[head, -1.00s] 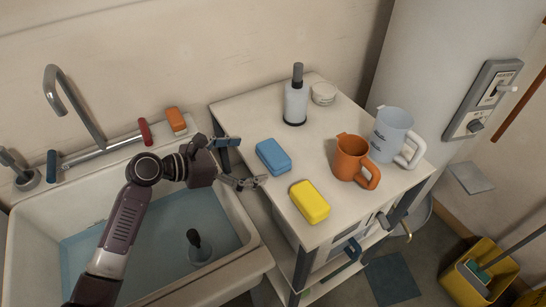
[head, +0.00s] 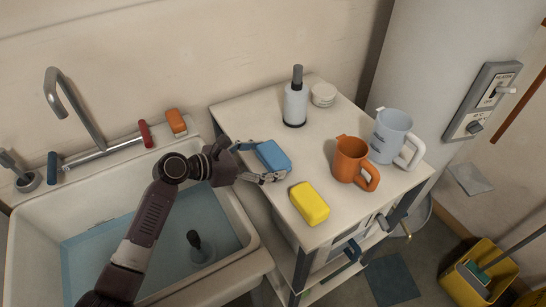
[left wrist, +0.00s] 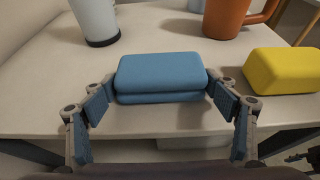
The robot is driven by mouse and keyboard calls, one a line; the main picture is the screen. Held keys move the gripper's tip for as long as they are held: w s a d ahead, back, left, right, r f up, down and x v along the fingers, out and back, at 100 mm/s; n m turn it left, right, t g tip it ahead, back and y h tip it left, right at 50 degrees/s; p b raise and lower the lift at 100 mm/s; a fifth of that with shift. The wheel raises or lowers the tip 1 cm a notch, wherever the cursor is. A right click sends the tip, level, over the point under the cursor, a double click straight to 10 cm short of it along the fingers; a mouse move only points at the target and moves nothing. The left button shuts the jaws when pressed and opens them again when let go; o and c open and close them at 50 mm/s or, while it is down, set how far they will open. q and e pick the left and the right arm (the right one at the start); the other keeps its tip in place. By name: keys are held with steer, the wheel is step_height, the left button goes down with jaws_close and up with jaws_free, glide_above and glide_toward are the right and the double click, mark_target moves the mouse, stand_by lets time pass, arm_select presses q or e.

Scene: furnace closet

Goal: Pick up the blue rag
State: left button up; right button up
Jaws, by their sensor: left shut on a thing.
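The blue rag (head: 273,156) is a folded, rounded block lying on the white top of the cart (head: 262,108), near its left edge. In the left wrist view the blue rag (left wrist: 162,76) shows two stacked layers and appears to rest on the top. My left gripper (head: 264,161) reaches in from the sink side and is shut on the rag. In the left wrist view the fingers of my left gripper (left wrist: 161,90) press its left and right ends. My right gripper is not in view.
A yellow block (head: 310,203) lies close in front of the rag. An orange mug (head: 351,160), a pale blue mug (head: 391,135), a bottle (head: 295,101) and a small white jar (head: 324,95) stand farther off. The sink (head: 30,235) with its faucet is at left.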

arm_select(q)
steer(key=shift+c, duration=0.8)
steer(key=shift+r, duration=0.1)
